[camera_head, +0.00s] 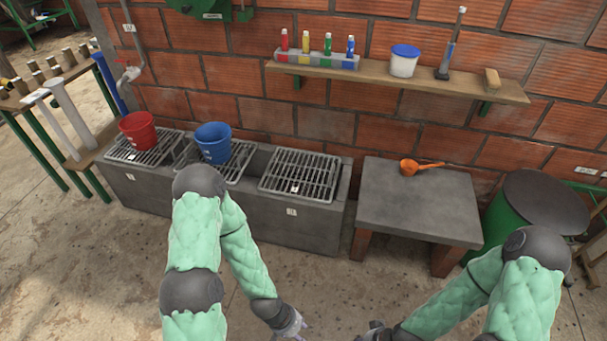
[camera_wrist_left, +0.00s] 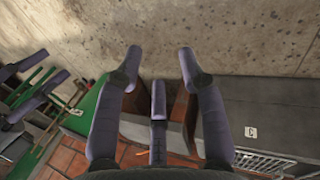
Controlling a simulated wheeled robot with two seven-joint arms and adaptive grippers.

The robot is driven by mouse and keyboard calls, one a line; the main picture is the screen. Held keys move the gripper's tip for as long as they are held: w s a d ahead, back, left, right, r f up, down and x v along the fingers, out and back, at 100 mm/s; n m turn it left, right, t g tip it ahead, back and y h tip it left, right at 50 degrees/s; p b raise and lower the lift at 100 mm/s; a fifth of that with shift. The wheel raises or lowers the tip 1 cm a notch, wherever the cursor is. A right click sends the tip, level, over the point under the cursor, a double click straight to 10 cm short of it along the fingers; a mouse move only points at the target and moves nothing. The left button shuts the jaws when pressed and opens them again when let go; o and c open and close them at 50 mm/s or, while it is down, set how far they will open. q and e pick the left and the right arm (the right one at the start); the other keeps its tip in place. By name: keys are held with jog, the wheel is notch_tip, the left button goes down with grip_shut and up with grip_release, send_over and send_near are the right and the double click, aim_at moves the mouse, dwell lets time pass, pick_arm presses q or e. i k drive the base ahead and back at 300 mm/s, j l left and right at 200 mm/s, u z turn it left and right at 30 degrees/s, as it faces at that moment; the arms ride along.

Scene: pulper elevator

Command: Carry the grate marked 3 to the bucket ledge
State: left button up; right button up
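Three dark metal grates lie along the top of a grey concrete trough (camera_head: 250,200). The right grate (camera_head: 318,165) is bare, with a small white tag whose mark I cannot read. A red bucket (camera_head: 138,131) stands on the left grate (camera_head: 118,153). A blue bucket (camera_head: 212,143) stands on the middle grate (camera_head: 240,160). I cannot tell which part is the bucket ledge. My left gripper (camera_head: 298,325) is open and empty in front of the trough; its spread fingers show in the left wrist view (camera_wrist_left: 160,62). My right gripper (camera_head: 372,332) is at the bottom edge, its fingers mostly hidden.
A low concrete table (camera_head: 418,205) with an orange ladle (camera_head: 420,167) stands right of the trough. A green drum (camera_head: 500,215) with a dark lid is beyond it. A wall shelf (camera_head: 400,83) holds bottles, a white tub and a brush. The floor in front is clear.

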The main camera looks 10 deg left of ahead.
aim_at(395, 211)
jog(key=i+j, duration=0.25)
jog(key=i, duration=0.25)
jog(key=i+j+u, duration=0.1)
jog(key=i+j, duration=0.15)
jog(key=i, duration=0.2)
jog(key=i+j, duration=0.25)
jog(key=i, duration=0.25)
jog(key=i+j, duration=0.2)
jog(key=i, duration=0.25)
jog(key=j+u, duration=0.05)
